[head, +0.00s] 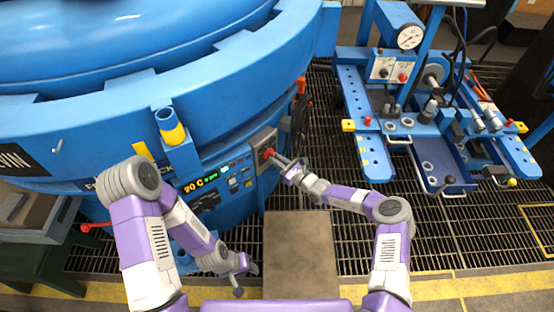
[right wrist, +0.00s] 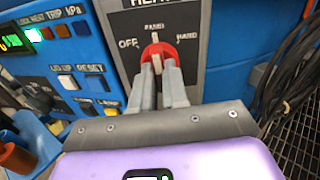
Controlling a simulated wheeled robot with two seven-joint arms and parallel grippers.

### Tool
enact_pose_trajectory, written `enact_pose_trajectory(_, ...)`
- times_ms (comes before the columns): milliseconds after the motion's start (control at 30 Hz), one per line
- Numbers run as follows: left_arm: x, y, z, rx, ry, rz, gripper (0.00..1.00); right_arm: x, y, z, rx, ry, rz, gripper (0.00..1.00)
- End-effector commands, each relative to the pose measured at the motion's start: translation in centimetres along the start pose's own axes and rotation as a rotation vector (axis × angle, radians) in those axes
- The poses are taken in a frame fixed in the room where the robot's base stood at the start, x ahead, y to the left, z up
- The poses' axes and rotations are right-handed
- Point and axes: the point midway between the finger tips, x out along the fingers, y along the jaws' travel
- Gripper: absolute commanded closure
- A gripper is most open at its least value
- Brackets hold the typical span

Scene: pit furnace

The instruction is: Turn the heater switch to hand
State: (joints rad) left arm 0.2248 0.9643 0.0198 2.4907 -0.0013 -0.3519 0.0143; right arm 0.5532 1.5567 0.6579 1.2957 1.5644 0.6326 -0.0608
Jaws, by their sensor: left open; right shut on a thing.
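The heater switch is a red knob (right wrist: 160,48) on a grey plate (right wrist: 193,22) with OFF at left, a label at top that looks like PANEL, and HAND at right. A pale mark on the knob faces the top label. In the head view the red knob (head: 268,153) shows on the furnace's side. My right gripper (right wrist: 159,72) is shut on the knob, one finger at each side, covering its lower part. In the head view my right gripper (head: 277,159) reaches it from the right. My left gripper (head: 241,279) is open, low and away from the switch.
Left of the switch is a blue panel (right wrist: 60,62) with buttons and a lit display. Dark cables (right wrist: 285,70) hang to its right. The big blue furnace (head: 230,80) fills the left. A blue machine with a gauge (head: 409,36) stands at right. Grated floor lies between.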

Motion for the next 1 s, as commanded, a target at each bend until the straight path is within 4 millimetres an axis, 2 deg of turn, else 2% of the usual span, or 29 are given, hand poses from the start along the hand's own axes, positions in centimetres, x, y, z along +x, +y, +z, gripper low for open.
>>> enact_pose_trajectory(600, 0.4, -0.15, -0.02, 0.0, 0.0, 0.0, 0.57, -0.06, 0.01, -0.14, 0.581, 0.002, -0.001, 1.0)
enact_pose_trajectory(1000, 0.77, -0.29, -0.03, 0.0, 0.0, 0.0, 0.57, -0.06, 0.02, -0.12, 0.854, 0.001, -0.001, 1.0)
